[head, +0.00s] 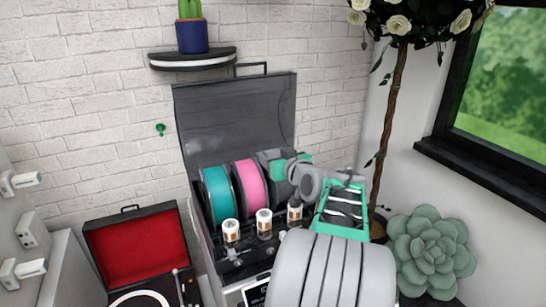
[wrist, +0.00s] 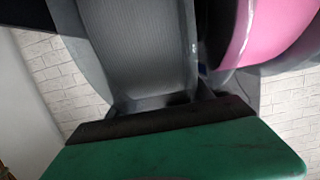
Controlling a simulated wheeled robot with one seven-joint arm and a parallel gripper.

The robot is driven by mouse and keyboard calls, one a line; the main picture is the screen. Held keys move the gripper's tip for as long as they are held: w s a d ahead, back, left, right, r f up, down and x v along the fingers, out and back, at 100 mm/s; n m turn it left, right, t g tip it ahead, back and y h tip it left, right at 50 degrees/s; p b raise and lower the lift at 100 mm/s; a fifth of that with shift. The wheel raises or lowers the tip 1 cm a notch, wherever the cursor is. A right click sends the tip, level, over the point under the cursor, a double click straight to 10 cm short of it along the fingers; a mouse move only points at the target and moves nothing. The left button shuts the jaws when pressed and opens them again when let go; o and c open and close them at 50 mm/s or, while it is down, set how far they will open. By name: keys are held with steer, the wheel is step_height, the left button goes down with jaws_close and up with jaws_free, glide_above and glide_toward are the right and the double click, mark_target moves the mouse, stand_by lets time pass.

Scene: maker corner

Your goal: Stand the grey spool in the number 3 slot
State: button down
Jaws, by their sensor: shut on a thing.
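The grey spool (head: 268,163) is upright in the open dark-lidded box (head: 235,110), right of the pink spool (head: 249,185), in the third place from the left. The teal spool (head: 215,195) stands left of the pink one. My gripper (head: 292,166) is shut on the grey spool from the right; my arm hides much of it. In the wrist view the grey spool (wrist: 145,60) fills the space beyond the green and black jaw (wrist: 165,120), with the pink spool (wrist: 265,30) close beside it. Whether the grey spool rests on the slot's bottom is hidden.
A red-lined case with a turntable (head: 137,255) stands to the left. A succulent (head: 432,252) and a tree trunk (head: 388,130) are to the right. A shelf with a cactus (head: 192,60) hangs above.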

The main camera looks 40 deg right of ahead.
steer(key=shift+f+b, duration=0.2)
steer(key=shift+b, duration=0.55)
steer(key=c, duration=0.7)
jaws_free()
steer(key=o, duration=0.3)
steer(key=shift+f, duration=0.15)
steer(key=shift+o, duration=0.2)
steer(key=shift+s+f, duration=0.1)
steer(key=shift+f, duration=0.15)
steer(key=v, duration=0.2)
steer(key=b+v, duration=0.1)
steer(key=v, duration=0.2)
steer(key=b+v, duration=0.1)
steer(key=v, duration=0.2)
steer(key=shift+r, duration=0.25)
